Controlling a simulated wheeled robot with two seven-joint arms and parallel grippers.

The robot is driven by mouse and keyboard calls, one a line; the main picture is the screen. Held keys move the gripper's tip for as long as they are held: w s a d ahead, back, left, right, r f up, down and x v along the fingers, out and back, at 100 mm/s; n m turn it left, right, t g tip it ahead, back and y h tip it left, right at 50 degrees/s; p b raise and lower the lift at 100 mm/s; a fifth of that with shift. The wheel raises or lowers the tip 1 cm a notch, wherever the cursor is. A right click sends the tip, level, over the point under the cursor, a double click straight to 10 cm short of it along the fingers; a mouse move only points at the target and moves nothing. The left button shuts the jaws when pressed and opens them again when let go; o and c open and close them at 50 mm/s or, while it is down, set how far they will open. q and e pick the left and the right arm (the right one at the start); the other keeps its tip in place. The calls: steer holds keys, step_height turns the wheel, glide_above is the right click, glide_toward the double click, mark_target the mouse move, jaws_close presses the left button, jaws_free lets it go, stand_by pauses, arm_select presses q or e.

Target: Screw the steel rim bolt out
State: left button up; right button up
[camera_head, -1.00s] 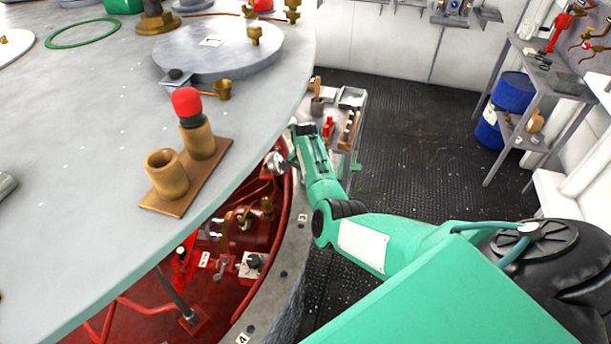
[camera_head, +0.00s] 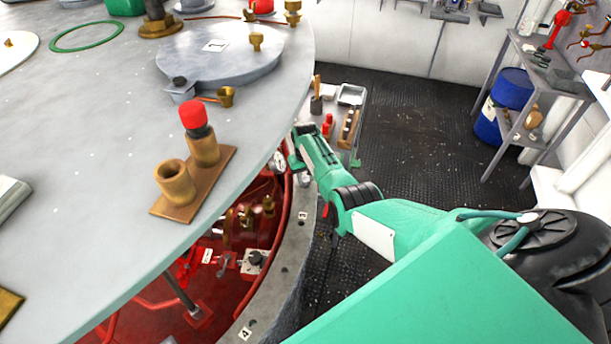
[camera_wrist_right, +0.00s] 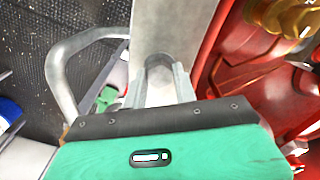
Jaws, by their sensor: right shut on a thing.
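My right arm reaches across the gap to the deck's curved rim. My right gripper (camera_head: 291,153) is at the rim's far part and shows small in the head view. In the right wrist view its grey fingers (camera_wrist_right: 160,88) are shut on a small grey round-ended piece (camera_wrist_right: 160,64), which I take for the steel rim bolt, against the grey rim strip (camera_wrist_right: 172,22). The fingers cover most of it, so its thread and seating cannot be seen. My left gripper is not in view.
The grey deck plate (camera_head: 90,130) carries a brass block with two sockets (camera_head: 196,185), one red-capped. Below its edge lies a red pit (camera_head: 225,300) with pipes and valves. A small tool cart (camera_head: 350,97) stands beyond my right gripper. A blue drum (camera_head: 512,90) stands right.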

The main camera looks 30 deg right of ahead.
steer(key=n, duration=0.3)
steer(key=shift+s+a+f+n, duration=0.1)
steer(key=shift+s+f+n, duration=0.2)
steer(key=shift+n, duration=0.1)
steer(key=n, duration=0.3)
steer(key=shift+n, duration=0.3)
steer(key=n, duration=0.3)
steer(key=shift+n, duration=0.4)
steer(key=n, duration=0.4)
steer(key=shift+f, duration=0.1)
steer(key=n+b, duration=0.1)
steer(key=n, duration=0.3)
steer(key=n+b, duration=0.1)
steer(key=n, duration=0.2)
steer(key=shift+n, duration=0.3)
steer(key=n+b, duration=0.1)
steer(key=n, duration=0.2)
steer(key=shift+w+b, duration=0.1)
steer(key=shift+b, duration=0.25)
steer(key=shift+n+b, duration=0.65)
steer(key=shift+n, duration=1.15)
